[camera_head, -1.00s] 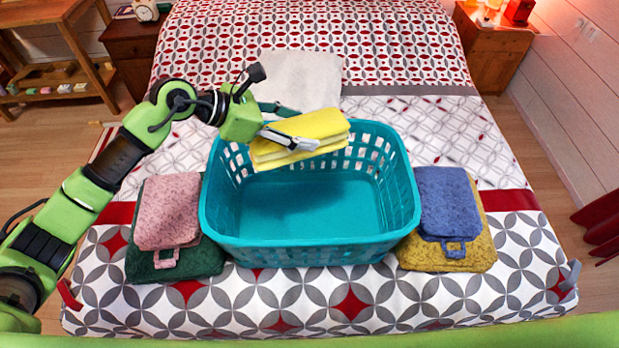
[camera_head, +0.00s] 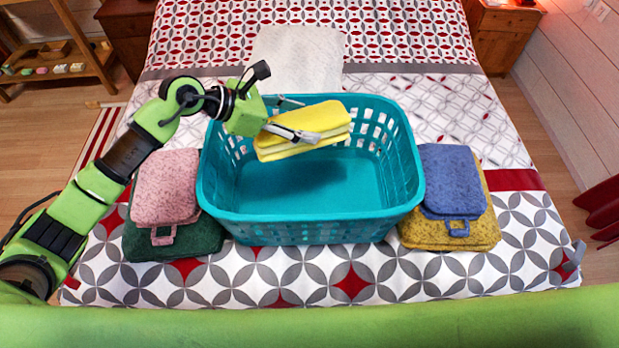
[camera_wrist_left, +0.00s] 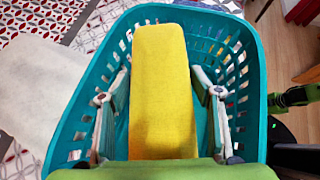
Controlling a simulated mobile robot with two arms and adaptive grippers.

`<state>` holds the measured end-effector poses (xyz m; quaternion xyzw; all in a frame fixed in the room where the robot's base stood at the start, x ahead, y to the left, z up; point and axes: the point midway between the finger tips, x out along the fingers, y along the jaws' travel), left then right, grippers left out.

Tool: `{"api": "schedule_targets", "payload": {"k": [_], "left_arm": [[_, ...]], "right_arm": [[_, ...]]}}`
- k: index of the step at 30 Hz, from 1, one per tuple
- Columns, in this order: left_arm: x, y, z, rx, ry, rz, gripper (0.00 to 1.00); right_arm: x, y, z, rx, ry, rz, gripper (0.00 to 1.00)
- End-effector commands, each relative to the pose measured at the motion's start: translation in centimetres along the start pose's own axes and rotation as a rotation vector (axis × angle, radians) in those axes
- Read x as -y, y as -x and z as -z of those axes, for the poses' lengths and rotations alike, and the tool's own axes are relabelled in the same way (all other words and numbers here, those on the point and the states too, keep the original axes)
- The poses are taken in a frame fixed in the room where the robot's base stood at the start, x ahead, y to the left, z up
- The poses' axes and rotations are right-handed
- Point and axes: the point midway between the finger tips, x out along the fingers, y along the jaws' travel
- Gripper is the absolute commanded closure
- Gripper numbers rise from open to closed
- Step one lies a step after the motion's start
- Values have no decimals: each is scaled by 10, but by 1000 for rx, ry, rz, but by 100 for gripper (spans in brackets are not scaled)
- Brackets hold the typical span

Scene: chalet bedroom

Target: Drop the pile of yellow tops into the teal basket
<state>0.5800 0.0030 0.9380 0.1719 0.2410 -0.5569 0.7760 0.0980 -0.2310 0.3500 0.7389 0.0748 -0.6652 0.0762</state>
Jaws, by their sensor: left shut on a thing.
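The pile of yellow tops (camera_head: 322,124) is a folded yellow stack. My left gripper (camera_head: 308,119) is shut on it, one finger along each side, and holds it over the back part of the teal basket (camera_head: 315,231). The basket is open-topped with slotted walls and stands on the bed. Its visible floor is bare. In the left wrist view the yellow pile (camera_wrist_left: 162,85) lies lengthwise between the fingers, inside the outline of the basket rim (camera_wrist_left: 258,80). Whether the pile touches the back wall cannot be told. My right gripper does not show.
Left of the basket, a pink folded item (camera_head: 166,187) lies on a dark green one (camera_head: 172,243). Right of it, a blue item (camera_head: 451,180) lies on a mustard one (camera_head: 484,230). A whitish cloth (camera_head: 298,58) lies flat behind the basket on the patterned bed.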

Motion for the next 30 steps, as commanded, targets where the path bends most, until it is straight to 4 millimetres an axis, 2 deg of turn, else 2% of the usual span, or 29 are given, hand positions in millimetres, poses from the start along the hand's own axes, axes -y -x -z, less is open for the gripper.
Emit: {"api": "schedule_targets", "payload": {"k": [1,2,4,13,17,20,30], "left_arm": [[0,1,-2,3,-1,-1,73],[0,1,-2,3,-1,-1,39],[0,1,-2,3,-1,-1,22],[0,0,1,-2,1,1,22],[0,6,1,-2,0,-1,22],[-1,20,1,-1,0,-3,22],[-1,91,0,-1,-1,-3,22]], "right_arm": [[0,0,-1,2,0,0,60],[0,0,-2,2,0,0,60],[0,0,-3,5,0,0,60],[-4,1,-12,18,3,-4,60],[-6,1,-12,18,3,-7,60],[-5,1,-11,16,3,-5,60],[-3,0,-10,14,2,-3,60]]}}
